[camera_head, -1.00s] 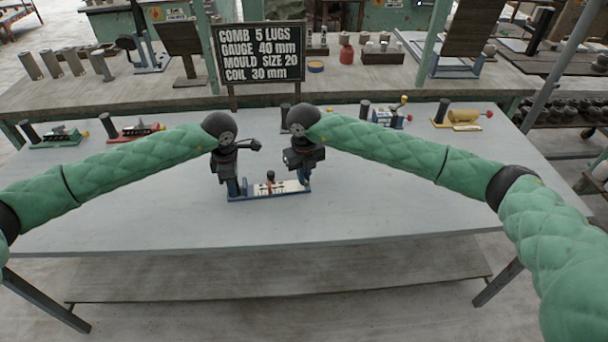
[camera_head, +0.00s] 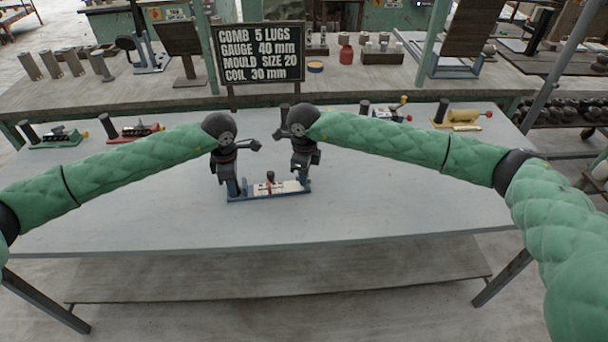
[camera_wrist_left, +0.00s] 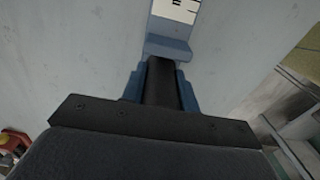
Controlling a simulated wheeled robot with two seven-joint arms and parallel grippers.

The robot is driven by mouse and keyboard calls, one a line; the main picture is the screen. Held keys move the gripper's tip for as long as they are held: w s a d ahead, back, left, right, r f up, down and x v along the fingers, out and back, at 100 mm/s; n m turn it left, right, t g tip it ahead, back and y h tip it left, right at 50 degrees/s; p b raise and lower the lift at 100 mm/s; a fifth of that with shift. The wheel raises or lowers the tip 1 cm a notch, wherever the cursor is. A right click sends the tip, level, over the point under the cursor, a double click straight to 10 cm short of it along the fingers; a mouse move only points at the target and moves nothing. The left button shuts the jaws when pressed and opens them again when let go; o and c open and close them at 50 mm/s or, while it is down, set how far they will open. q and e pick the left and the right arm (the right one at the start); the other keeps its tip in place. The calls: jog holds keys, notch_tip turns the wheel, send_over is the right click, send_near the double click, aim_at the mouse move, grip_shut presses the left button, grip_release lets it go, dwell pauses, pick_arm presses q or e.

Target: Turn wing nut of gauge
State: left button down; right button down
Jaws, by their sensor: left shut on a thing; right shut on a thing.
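The gauge (camera_head: 262,197) lies on the pale table, a blue base with a white scale strip and a small dark and red piece (camera_head: 270,180) standing near its middle. My left gripper (camera_head: 233,190) points down at the gauge's left end and is shut on a dark upright post there. In the left wrist view the dark post (camera_wrist_left: 162,85) sits between blue fingers, with the blue base end (camera_wrist_left: 168,48) beyond it. My right gripper (camera_head: 301,180) points down at the gauge's right end and is shut on a part there. The wing nut cannot be made out; the right gripper likely covers that end.
A black sign (camera_head: 262,52) stands behind the table and reads gauge 40 mm. Other tools stand along the table's back edge: a green one (camera_head: 58,137), a red one (camera_head: 128,130) and a yellow one (camera_head: 463,117). The table's front is clear.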

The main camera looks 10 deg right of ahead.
jog(key=n, duration=0.6)
jog(key=shift+w, duration=0.1)
jog(key=n, duration=0.5)
jog(key=shift+n, duration=0.4)
jog(key=c, duration=1.5)
grip_release()
jog(key=shift+c, duration=0.2)
jog(key=shift+r, duration=0.15)
notch_tip(320, 180, up, 12)
